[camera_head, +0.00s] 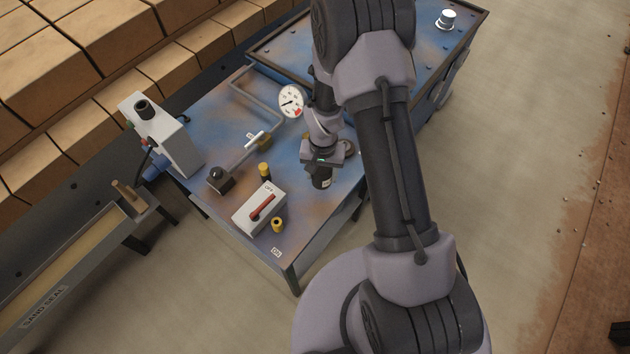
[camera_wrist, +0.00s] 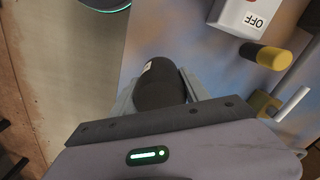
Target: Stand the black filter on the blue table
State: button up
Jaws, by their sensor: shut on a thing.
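The black filter (camera_head: 321,180) is a dark cylinder with a small white label. It hangs below my gripper (camera_head: 321,163) over the front right part of the blue table (camera_head: 225,117). In the wrist view the filter (camera_wrist: 158,82) sits between the two fingers of my gripper (camera_wrist: 160,92), which are shut on it. It looks roughly upright in the head view. I cannot tell whether its lower end touches the tabletop.
A grey switch box (camera_head: 258,208) with a red handle stands left of the filter, with yellow-and-black parts (camera_head: 278,225) beside it. A pressure gauge (camera_head: 291,102) and a lever valve (camera_head: 257,139) are behind. A grey box (camera_head: 163,135) stands at the left edge.

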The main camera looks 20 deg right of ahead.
aim_at(317, 179)
jog(key=shift+w+a+f, duration=0.15)
jog(key=shift+w+a, duration=0.2)
jog(key=shift+a, duration=0.2)
jog(key=shift+a+f+b, duration=0.15)
jog(key=shift+f+b, duration=0.15)
jog(key=shift+f, duration=0.05)
jog(key=shift+f+b, duration=0.6)
jog(key=shift+f, duration=0.7)
jog(key=shift+f, duration=0.25)
jog(key=o, duration=1.4)
jog(key=shift+r, duration=0.1)
jog(key=shift+o, duration=0.2)
jog(key=shift+r, duration=0.1)
